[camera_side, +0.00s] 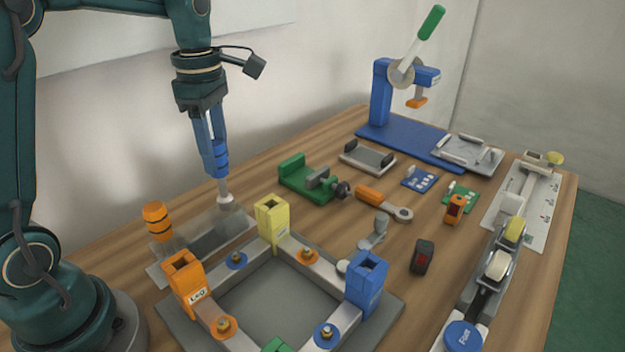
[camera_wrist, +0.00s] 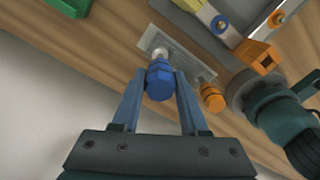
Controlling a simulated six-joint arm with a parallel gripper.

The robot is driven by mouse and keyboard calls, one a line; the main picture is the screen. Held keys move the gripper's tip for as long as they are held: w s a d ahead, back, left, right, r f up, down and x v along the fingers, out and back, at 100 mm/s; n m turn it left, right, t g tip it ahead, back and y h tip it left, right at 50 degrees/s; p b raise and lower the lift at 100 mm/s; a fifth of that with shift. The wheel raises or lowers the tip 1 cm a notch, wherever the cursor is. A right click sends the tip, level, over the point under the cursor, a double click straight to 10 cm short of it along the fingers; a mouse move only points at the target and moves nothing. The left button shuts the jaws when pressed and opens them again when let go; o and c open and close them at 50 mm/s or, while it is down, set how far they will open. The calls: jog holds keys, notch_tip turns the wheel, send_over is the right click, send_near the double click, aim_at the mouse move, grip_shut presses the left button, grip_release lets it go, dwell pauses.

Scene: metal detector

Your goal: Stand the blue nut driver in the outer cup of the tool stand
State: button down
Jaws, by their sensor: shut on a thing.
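The blue nut driver (camera_side: 219,163) hangs upright, handle up and shaft down, in my gripper (camera_side: 213,140). My gripper is shut on its blue handle, which also shows between the fingers in the wrist view (camera_wrist: 160,82). The tool stand (camera_side: 190,257) is a grey, see-through plate beside the frame fixture; it also shows in the wrist view (camera_wrist: 204,72). The driver's lower end is at a pale round piece (camera_side: 227,203) at the stand's far end. I cannot tell whether the tip is inside the cup or above it. An orange-handled driver (camera_side: 157,219) stands at the stand's near end.
A square frame fixture with a yellow post (camera_side: 272,221), an orange post (camera_side: 184,280) and a blue post (camera_side: 367,282) lies close beside the stand. A green vise (camera_side: 306,178) and an orange wrench (camera_side: 378,202) lie farther right. A blue press (camera_side: 382,95) stands at the back.

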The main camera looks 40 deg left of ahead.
aim_at(220, 176)
jog(key=shift+f, duration=0.5)
dwell(0.7)
jog(key=shift+f, duration=1.75)
jog(key=shift+f, duration=0.4)
jog(key=shift+c, duration=0.6)
grip_release()
jog(key=shift+r, duration=3.75)
jog(key=shift+d, duration=0.1)
